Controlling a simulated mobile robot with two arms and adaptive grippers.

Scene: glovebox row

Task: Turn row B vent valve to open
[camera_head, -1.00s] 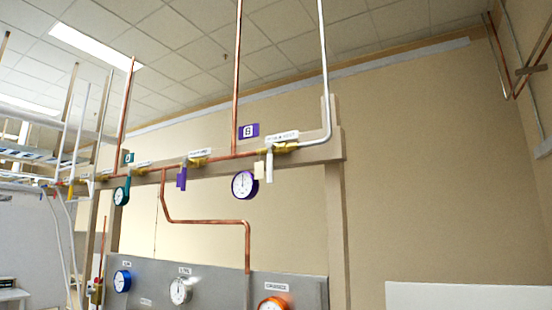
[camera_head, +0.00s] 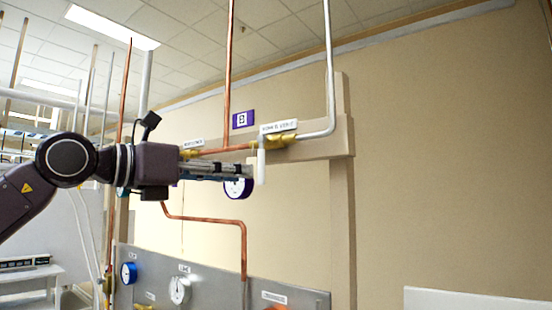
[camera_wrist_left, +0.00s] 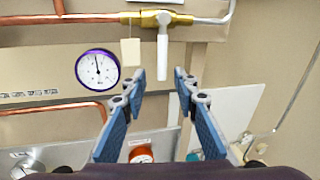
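The row B vent valve (camera_head: 282,142) is a brass body on the pipe under a white label (camera_head: 278,127). Its white lever (camera_head: 261,165) hangs straight down, crosswise to the pipe. In the left wrist view the brass body (camera_wrist_left: 182,19) is at the top, with the lever (camera_wrist_left: 162,56) below it. My left gripper (camera_head: 247,172) reaches in from the left, its tips close to the lever. In the wrist view its fingers (camera_wrist_left: 157,88) are spread, with the lever's lower end between the tips; I see no contact. My right gripper is out of view.
A purple-rimmed gauge (camera_wrist_left: 98,72) sits left of the lever, partly behind my gripper in the head view. A beige tag (camera_wrist_left: 130,52) hangs beside the lever. Copper pipe (camera_head: 245,245) and a grey gauge panel (camera_head: 215,288) lie below. Bare wall (camera_head: 440,170) is right.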

